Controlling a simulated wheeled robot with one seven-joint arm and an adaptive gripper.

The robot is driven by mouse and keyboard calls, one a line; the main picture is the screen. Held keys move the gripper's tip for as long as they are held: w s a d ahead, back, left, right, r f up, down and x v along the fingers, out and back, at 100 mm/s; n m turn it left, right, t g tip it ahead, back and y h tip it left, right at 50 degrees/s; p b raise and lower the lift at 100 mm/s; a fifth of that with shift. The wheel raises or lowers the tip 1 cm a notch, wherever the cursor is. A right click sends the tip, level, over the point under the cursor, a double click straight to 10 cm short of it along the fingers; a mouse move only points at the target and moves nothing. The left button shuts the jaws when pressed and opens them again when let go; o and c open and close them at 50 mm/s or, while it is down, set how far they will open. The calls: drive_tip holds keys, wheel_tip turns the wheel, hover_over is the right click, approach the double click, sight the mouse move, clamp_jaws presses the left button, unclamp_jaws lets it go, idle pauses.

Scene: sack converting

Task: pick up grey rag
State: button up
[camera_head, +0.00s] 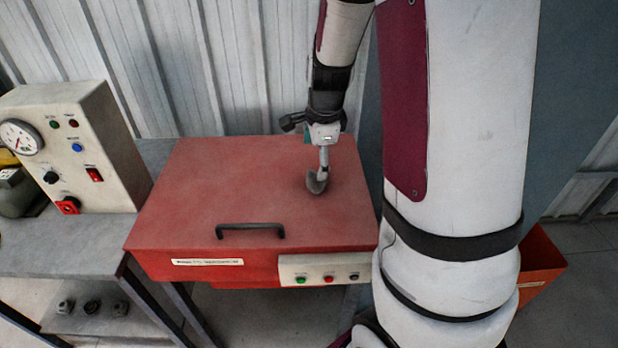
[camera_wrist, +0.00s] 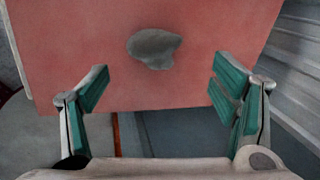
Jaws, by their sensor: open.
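The grey rag (camera_wrist: 154,47) is a small crumpled lump on the red lid of a box-like machine. In the head view the rag (camera_head: 316,184) lies on the right part of that lid, just below my gripper (camera_head: 324,158). In the wrist view my gripper (camera_wrist: 160,84) is open, with its green-padded fingers wide apart and nothing between them. The rag shows ahead of the fingertips, between their lines, and appears apart from them.
The red machine (camera_head: 190,210) has a black handle (camera_head: 250,230) on its lid and a button panel (camera_head: 326,270) in front. A control box (camera_head: 95,150) with a gauge stands on the grey bench (camera_head: 60,245) at left. A corrugated wall (camera_head: 220,70) rises behind.

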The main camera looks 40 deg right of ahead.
sight(315, 175)
drive_tip(key=x, duration=0.3)
drive_tip(key=shift+f, duration=0.35)
drive_tip(key=shift+s+d+b+x, duration=0.1)
drive_tip(key=shift+s+x, duration=0.05)
drive_tip(key=shift+x, duration=0.75)
drive_tip(key=shift+s+d+b+x, duration=0.1)
drive_tip(key=shift+s+b+x, duration=0.05)
drive_tip(key=shift+x, duration=0.8)
drive_tip(key=shift+s+d+b+x, duration=0.1)
drive_tip(key=shift+d+x, duration=0.05)
drive_tip(key=shift+x, duration=0.75)
drive_tip(key=shift+f, duration=0.1)
drive_tip(key=c, duration=1.2)
